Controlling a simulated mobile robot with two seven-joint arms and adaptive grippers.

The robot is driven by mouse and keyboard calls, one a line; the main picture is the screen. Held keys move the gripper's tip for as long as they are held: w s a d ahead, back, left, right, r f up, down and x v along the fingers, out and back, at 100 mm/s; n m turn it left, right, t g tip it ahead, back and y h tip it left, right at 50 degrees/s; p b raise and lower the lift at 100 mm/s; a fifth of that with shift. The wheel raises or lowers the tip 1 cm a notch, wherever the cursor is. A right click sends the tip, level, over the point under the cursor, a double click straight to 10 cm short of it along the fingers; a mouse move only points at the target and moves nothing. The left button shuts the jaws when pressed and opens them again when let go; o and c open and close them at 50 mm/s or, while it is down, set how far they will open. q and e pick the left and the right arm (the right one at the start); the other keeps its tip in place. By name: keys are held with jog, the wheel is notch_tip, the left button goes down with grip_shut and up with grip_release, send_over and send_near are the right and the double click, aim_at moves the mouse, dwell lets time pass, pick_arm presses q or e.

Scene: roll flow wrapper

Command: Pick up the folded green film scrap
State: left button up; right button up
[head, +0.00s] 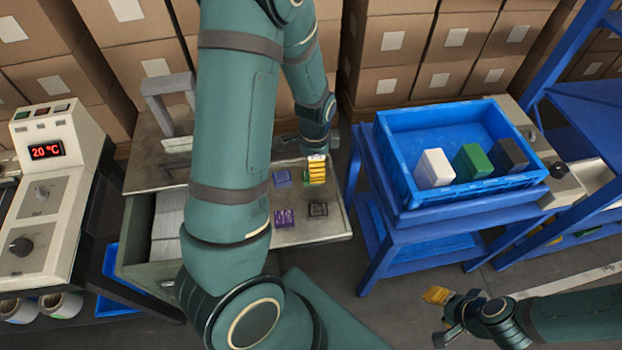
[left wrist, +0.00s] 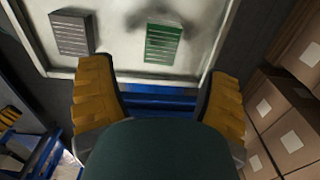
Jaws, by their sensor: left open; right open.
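The green film scrap (left wrist: 163,45) shows in the left wrist view as a small green rectangle with pale lines, lying on a light metal surface. My left gripper (left wrist: 160,78) is open and empty there, with its yellow fingers apart; the scrap appears beyond the gap between them. My right gripper (head: 437,296) is open and empty at the lower right, away from the tray.
A dark scrap (left wrist: 72,34) lies left of the green one. Blue (head: 282,178), purple (head: 284,217) and black (head: 318,210) pieces lie on the tray. A blue crate (head: 408,185) holding white, green and dark blocks stands to the right. Stacked cartons (head: 390,50) stand behind.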

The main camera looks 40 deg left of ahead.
pick_arm(q)
jog(key=shift+s+a+f+b, duration=0.1)
jog(key=shift+f+b, duration=0.4)
jog(key=shift+f, duration=1)
jog(key=shift+s+a+f+b, duration=0.1)
jog(key=shift+f+b, duration=0.35)
jog(key=shift+f, duration=1)
jog(key=shift+c, duration=0.3)
jog(key=c, duration=0.8)
